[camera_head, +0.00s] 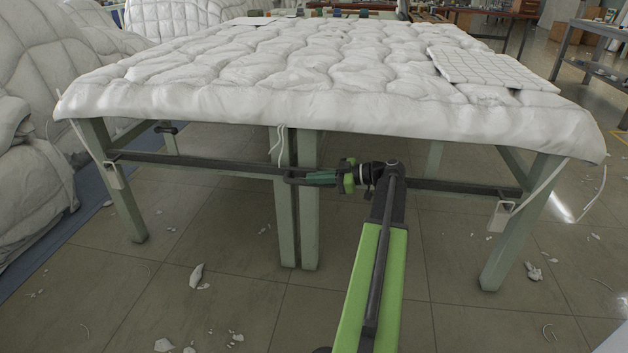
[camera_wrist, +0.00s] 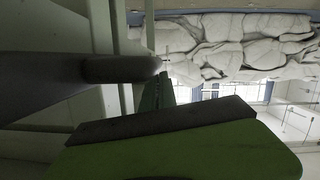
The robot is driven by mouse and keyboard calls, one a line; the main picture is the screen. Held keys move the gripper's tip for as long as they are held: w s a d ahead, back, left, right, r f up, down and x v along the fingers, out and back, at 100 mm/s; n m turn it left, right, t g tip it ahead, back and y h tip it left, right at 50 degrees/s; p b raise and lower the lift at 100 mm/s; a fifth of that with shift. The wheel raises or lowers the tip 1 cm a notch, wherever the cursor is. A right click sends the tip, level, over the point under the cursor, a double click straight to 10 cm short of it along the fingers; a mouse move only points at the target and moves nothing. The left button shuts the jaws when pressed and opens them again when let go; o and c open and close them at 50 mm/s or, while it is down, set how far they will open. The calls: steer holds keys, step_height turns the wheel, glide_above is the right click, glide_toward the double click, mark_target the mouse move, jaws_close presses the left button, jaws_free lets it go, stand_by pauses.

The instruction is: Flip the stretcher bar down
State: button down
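The table (camera_head: 310,100) has a quilted white top and pale green legs. A dark stretcher bar (camera_head: 200,163) runs level between its legs below the top, and a dark length also shows at right (camera_head: 465,188). The middle is hidden behind my arm, so I cannot tell if it is one piece. My gripper (camera_head: 297,178) is at the middle legs, level with the bar, pointing left. I cannot tell if it touches the bar. In the wrist view, a dark rounded shape and a green and black part lie close to the camera, with a gap between.
White tags (camera_head: 501,215) hang near the bar's ends. A quilted white pad (camera_head: 490,68) lies on the table. White duvet heaps (camera_head: 25,170) stand at left. A metal shelf (camera_head: 590,62) is at right. White scraps (camera_head: 196,276) lie on the otherwise clear tiled floor.

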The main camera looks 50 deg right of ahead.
step_height(320, 180, up, 5)
steer(key=p, duration=0.5)
steer(key=f+p+v, duration=0.1)
steer(key=v, duration=0.8)
steer(key=shift+s, duration=0.65)
steer(key=shift+a, duration=0.1)
